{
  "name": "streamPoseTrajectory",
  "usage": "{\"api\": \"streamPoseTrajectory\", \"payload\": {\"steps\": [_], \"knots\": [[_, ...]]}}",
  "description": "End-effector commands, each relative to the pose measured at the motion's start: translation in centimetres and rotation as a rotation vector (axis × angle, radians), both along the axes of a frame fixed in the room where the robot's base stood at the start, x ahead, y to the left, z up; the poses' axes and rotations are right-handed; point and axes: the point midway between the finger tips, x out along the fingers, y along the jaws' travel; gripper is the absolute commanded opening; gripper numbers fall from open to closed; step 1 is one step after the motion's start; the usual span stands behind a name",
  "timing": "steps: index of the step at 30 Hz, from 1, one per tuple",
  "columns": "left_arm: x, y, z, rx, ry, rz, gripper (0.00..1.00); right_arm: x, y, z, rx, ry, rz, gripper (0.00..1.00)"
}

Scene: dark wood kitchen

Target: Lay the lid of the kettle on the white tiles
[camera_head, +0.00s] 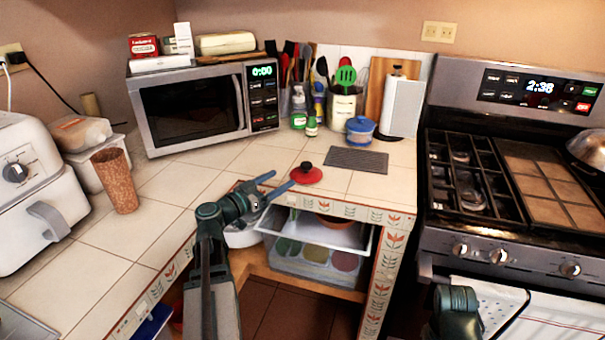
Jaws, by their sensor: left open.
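The red lid with a black knob (306,175) lies on the white tiles (338,180) near the counter's inner front edge. My left gripper (282,181) is open, with its two blue-green fingers pointing at the lid from the left. The fingertips are close to the lid's left rim; I cannot tell whether they touch it.
A dark grey mat (357,160) lies right of the lid, with a blue pot (360,131) behind it. A microwave (200,105) stands at the back left. The stove (515,180) is at the right. An open white drawer (318,234) is under the counter.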

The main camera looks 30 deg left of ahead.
Motion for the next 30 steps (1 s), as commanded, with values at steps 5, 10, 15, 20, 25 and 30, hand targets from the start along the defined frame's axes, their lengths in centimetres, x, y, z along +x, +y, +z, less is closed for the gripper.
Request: {"api": "streamPoseTrajectory", "payload": {"steps": [5,10,15,20,25,30], "knots": [[-1.7,0.6,-0.1,0.000,0.000,-0.089,0.80,0.0,0.0,-0.1,0.000,0.000,0.000,0.50],[-2.1,0.5,-0.1,0.000,0.000,-0.112,0.80,0.0,0.0,-0.1,0.000,0.000,0.000,0.50],[-0.6,0.1,-0.1,0.000,0.000,-0.114,0.80,0.0,0.0,-0.1,0.000,0.000,0.000,0.50],[2.4,-0.8,0.0,0.000,0.000,-0.114,0.80,0.0,0.0,0.0,0.000,0.000,0.000,0.50],[5.0,-1.6,0.0,0.000,0.000,-0.113,0.80,0.0,0.0,0.0,0.000,0.000,0.000,0.50],[6.1,-2.0,0.0,0.000,0.000,-0.111,0.80,0.0,0.0,0.0,0.000,0.000,0.000,0.50]]}}
